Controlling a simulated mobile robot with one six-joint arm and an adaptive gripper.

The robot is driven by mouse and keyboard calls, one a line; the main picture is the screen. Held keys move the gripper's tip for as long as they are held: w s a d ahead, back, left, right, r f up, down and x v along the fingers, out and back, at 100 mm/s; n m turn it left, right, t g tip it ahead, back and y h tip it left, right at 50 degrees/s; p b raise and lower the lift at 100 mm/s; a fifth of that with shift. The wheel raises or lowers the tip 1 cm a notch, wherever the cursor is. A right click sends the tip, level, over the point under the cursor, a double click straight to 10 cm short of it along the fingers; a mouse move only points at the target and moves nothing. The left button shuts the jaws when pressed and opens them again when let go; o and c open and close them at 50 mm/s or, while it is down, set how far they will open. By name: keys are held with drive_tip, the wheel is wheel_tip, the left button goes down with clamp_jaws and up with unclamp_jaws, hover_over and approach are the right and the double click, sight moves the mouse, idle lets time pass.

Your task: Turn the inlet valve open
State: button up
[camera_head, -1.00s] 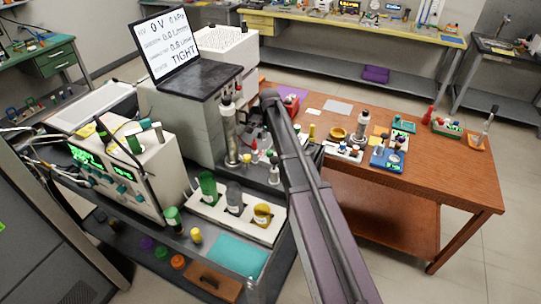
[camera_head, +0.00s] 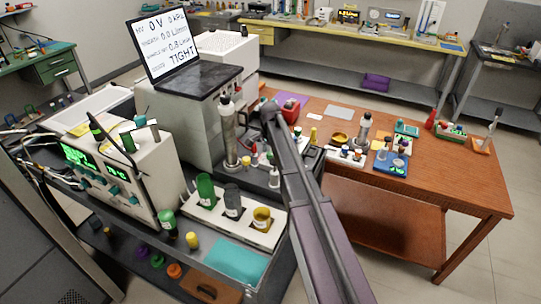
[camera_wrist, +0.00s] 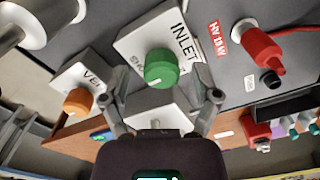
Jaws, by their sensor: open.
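The inlet valve is a round green knob (camera_wrist: 161,68) on a white plate marked INLET (camera_wrist: 178,35), in the upper middle of the wrist view. More lettering on the plate is partly hidden by the knob. My gripper (camera_wrist: 161,82) is open, with one finger on each side of the green knob. I cannot tell whether either finger touches it. In the head view my own arm reaches over the bench and hides the gripper; I cannot make out the inlet knob there.
An orange knob (camera_wrist: 77,101) on a plate starting VE sits left of my gripper. A red connector with cable (camera_wrist: 257,46) and a red HV label (camera_wrist: 220,40) are at right. In the head view a screen (camera_head: 163,43) reads TIGHT, and a wooden table (camera_head: 450,185) holds small items.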

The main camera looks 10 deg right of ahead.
clamp_jaws()
drive_tip(key=shift+s+n, duration=0.1)
drive_tip(key=shift+n, duration=0.2)
idle(0.3)
drive_tip(key=n, duration=0.8)
drive_tip(key=shift+n, duration=0.3)
drive_tip(key=n, duration=0.4)
drive_tip(key=shift+n, duration=0.3)
drive_tip(key=n, duration=0.4)
drive_tip(key=shift+s, duration=0.1)
